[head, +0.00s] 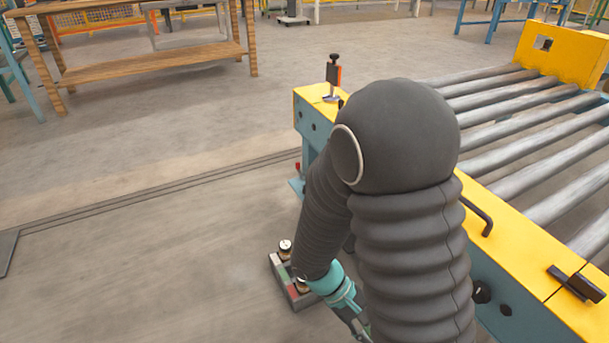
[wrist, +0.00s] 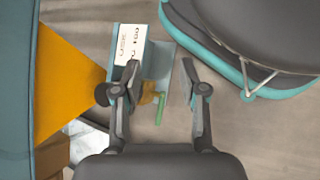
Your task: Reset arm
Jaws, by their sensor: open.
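My arm, in a ribbed dark grey cover, bends down through the middle of the head view beside the roller conveyor (head: 530,235). Its teal wrist part shows low in that view, and the fingers are cut off or hidden there. In the wrist view my gripper (wrist: 160,66) is open, with its two dark fingers well apart. Nothing is held between them. Below and beyond the fingers is a blue-grey piece with a white printed label (wrist: 130,45). A small yellow part (wrist: 151,92) and a green strip (wrist: 160,110) show in the gap, apart from both fingers.
The conveyor's yellow and teal side frame runs close along the arm's right. A black upright fitting (head: 333,75) stands on its corner. A grey box (head: 292,283) with round knobs sits low near the wrist. A wooden bench (head: 150,65) stands far left. Open floor lies left.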

